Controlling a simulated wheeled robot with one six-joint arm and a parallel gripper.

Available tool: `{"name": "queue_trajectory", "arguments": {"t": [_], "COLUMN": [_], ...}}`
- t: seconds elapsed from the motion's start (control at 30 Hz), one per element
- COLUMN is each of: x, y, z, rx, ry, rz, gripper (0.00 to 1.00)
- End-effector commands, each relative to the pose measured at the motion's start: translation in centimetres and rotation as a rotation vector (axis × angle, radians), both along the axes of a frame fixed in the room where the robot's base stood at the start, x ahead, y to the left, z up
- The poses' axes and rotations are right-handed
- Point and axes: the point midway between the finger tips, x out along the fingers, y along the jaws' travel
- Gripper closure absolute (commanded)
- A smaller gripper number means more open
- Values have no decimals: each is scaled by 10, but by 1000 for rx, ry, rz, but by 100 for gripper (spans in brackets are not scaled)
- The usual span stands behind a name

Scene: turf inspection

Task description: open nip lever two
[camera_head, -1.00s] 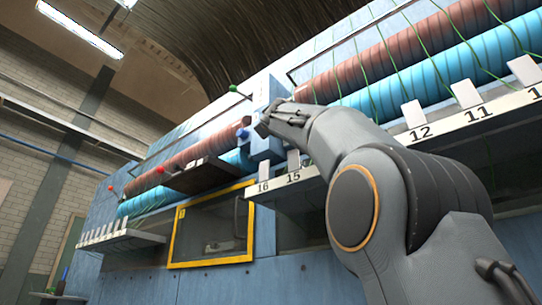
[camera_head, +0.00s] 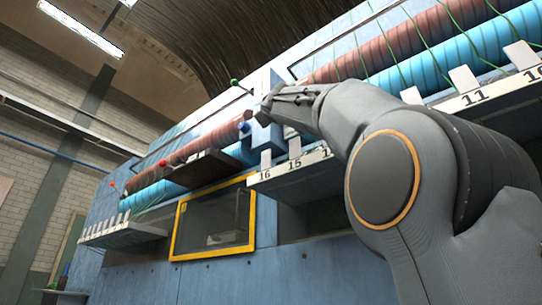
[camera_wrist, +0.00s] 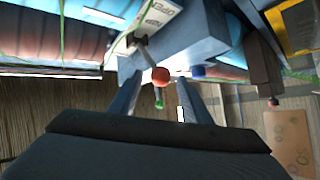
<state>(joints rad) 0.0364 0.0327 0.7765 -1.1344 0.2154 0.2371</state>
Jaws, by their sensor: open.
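In the wrist view, a lever with an orange-red ball knob (camera_wrist: 160,75) stands between the two spread fingers of my gripper (camera_wrist: 158,88). The fingers are open and apart from the knob on either side. A blue knob (camera_wrist: 197,70) is just right of it and a green knob (camera_wrist: 159,103) just beyond it. In the head view, my gripper (camera_head: 267,104) is at the blue end block between the roller sections, and the orange-red knob there is hidden by it. The blue knob (camera_head: 244,127) and green knob (camera_head: 234,83) show left of it. I cannot read which lever is number two.
Brown (camera_head: 205,143) and blue (camera_head: 400,82) rollers run along the machine. A numbered shelf with white tabs (camera_head: 292,166) lies below my gripper. A dark plate (camera_head: 205,167) and a yellow-framed window (camera_head: 213,220) are left of it. Red knobs (camera_head: 163,162) sit farther left.

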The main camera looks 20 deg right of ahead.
Motion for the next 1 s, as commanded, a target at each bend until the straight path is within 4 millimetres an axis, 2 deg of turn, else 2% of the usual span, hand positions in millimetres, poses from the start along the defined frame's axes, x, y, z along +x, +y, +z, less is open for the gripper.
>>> {"name": "queue_trajectory", "arguments": {"t": [0.1,0.37,1.0], "x": [-11,-28,-29], "y": [4,9,9], "z": [-12,-22,-23], "rx": [1,1,2], "ry": [0,0,2], "rz": [2,2,2], "gripper": [56,56,56]}}
